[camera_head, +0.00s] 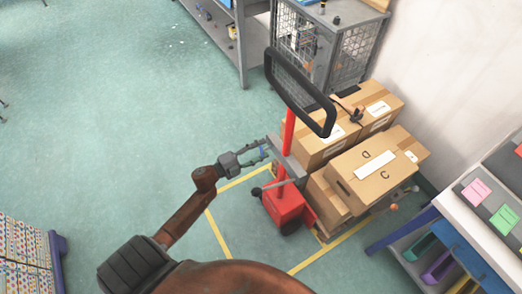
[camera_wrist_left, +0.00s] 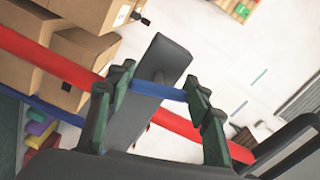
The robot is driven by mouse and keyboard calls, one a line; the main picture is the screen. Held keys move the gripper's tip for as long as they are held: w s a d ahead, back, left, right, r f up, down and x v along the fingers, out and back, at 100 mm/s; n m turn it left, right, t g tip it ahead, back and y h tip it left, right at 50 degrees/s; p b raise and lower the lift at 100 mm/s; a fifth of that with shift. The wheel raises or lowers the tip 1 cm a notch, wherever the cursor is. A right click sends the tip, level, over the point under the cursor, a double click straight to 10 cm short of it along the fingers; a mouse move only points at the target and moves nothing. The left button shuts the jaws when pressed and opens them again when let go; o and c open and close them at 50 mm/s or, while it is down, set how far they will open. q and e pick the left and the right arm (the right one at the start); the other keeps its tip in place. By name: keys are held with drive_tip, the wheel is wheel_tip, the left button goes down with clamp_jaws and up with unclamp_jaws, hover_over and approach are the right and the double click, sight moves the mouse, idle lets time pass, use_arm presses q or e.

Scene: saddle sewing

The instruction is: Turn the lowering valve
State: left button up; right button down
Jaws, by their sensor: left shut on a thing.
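The red pallet jack (camera_head: 284,203) stands upright with a black loop handle (camera_head: 300,92) and a grey crosspiece (camera_head: 286,160). My left gripper (camera_head: 265,153) is at the left end of that crosspiece, and its fingers are around a small blue bar. In the left wrist view, the blue bar (camera_wrist_left: 160,90) spans between the two fingers of the same gripper (camera_wrist_left: 160,103), in front of the grey crosspiece (camera_wrist_left: 166,58). I cannot tell for certain that this bar is the lowering valve. A lever with a dark round knob (camera_head: 256,191) sticks out lower on the jack. My right gripper is not in view.
Cardboard boxes (camera_head: 372,170) are stacked behind the jack. A wire cage cabinet (camera_head: 324,45) stands at the back, and a workbench (camera_head: 470,205) at the right. Yellow tape (camera_head: 216,236) marks the floor.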

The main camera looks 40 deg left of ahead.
use_arm(q)
drive_tip(key=shift+m, duration=1.4)
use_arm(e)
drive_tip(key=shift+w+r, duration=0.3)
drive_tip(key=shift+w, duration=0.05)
use_arm(q)
drive_tip(key=o, duration=1.2)
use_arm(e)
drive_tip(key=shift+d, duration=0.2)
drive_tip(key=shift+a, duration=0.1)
use_arm(q)
drive_tip(key=shift+s+a, duration=0.1)
drive_tip(key=shift+s, duration=0.05)
drive_tip(key=v, duration=1.1)
drive_tip(key=shift+s+a, duration=0.15)
drive_tip(key=shift+s, duration=0.15)
drive_tip(key=shift+f, duration=0.1)
